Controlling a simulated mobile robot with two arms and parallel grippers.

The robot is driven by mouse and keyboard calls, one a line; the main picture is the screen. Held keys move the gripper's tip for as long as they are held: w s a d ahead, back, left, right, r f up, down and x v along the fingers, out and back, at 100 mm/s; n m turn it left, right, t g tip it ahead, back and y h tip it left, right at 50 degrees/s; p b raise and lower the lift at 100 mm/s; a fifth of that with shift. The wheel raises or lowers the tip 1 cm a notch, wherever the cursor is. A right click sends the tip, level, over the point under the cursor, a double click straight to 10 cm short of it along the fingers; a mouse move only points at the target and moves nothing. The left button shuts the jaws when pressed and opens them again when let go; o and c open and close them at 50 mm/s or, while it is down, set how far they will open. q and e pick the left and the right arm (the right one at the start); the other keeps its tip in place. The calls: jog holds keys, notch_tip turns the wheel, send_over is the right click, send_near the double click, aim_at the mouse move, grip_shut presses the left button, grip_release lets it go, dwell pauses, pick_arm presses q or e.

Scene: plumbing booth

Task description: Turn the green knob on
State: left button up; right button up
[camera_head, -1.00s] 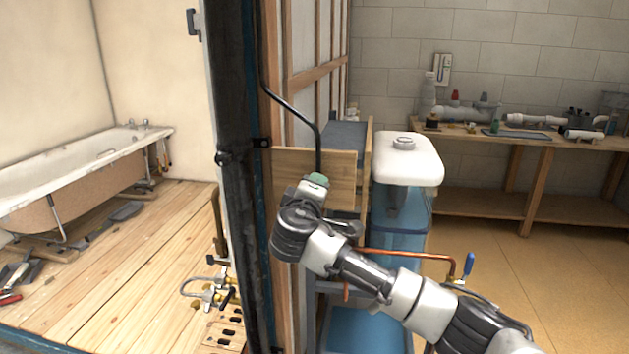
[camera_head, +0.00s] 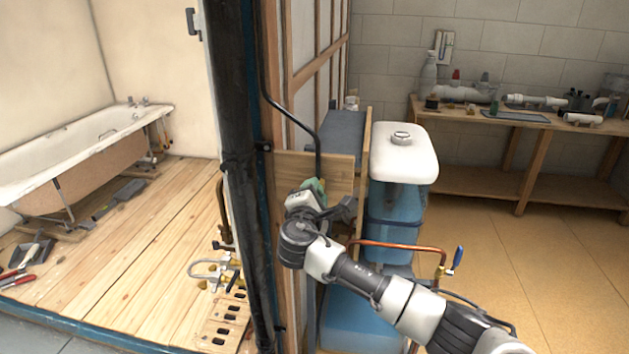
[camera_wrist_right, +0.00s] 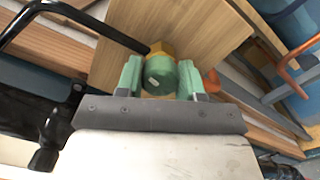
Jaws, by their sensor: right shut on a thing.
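The green knob (camera_wrist_right: 160,77) sits on a brass fitting (camera_wrist_right: 161,48) at the end of a black pipe, in front of a wooden board (camera_head: 335,173). In the right wrist view the knob is between the two green fingertips of my right gripper (camera_wrist_right: 160,80). The right gripper is shut on it. In the head view the right gripper (camera_head: 316,188) reaches the board from the lower right and mostly hides the knob. My left gripper is not in view.
A black post (camera_head: 241,150) stands just left of the board. A blue tank with a white lid (camera_head: 404,155) is right of it. A copper pipe with a blue-handled valve (camera_head: 457,258) runs near my right arm. A workbench (camera_head: 520,188) stands at the back right.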

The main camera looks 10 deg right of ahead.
jog(key=shift+f+n+p, duration=0.1)
jog(key=shift+n+p, duration=1.65)
jog(key=shift+n, duration=0.25)
jog(key=o, duration=0.9)
jog(key=b+v, duration=0.1)
jog(key=v, duration=1)
